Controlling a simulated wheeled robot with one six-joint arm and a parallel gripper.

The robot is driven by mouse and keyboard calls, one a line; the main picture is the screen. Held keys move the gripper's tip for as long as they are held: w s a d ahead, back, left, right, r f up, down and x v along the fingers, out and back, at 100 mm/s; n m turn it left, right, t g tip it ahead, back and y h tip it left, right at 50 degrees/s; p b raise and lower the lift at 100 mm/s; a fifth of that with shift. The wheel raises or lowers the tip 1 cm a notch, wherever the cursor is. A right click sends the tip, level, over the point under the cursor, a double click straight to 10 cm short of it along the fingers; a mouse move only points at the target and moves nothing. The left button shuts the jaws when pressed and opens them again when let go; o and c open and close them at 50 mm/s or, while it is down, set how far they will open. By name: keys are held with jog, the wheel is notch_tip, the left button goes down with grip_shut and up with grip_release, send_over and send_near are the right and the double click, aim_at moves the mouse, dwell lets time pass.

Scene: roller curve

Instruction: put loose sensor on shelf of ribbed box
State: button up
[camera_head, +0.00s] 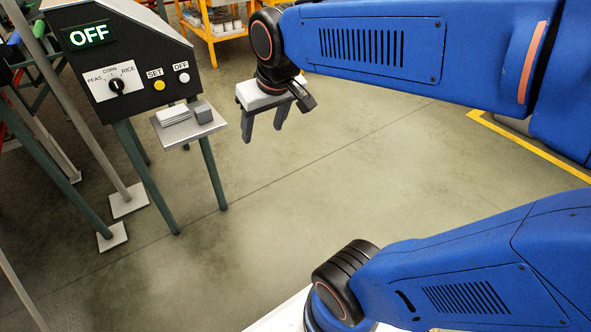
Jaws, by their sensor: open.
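A dark control box (140,50) on green legs stands at the left, with an OFF display, a PEAS/CORN/RICE knob, a yellow button and a white button. A small grey shelf (163,141) juts out below its front. A pale, ribbed-looking piece (172,115) and a small grey block (204,113) sit side by side on the shelf. I cannot tell for certain whether either is the sensor. My gripper (263,130) hangs to the right of the shelf, apart from it. Its jaws point down, open, with nothing visible between them.
Grey posts with square foot plates (128,201) stand left of the control box. An orange rack (213,40) with items is at the back. Open floor (300,190) lies below and right of my gripper. Yellow floor tape (530,147) runs at the right.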

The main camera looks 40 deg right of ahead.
jog(key=s+d+f, duration=0.1)
jog(key=s+f, duration=0.4)
jog(key=s, duration=0.6)
jog(key=shift+s+f, duration=0.3)
jog(key=shift+f, duration=0.1)
dwell(1.2)
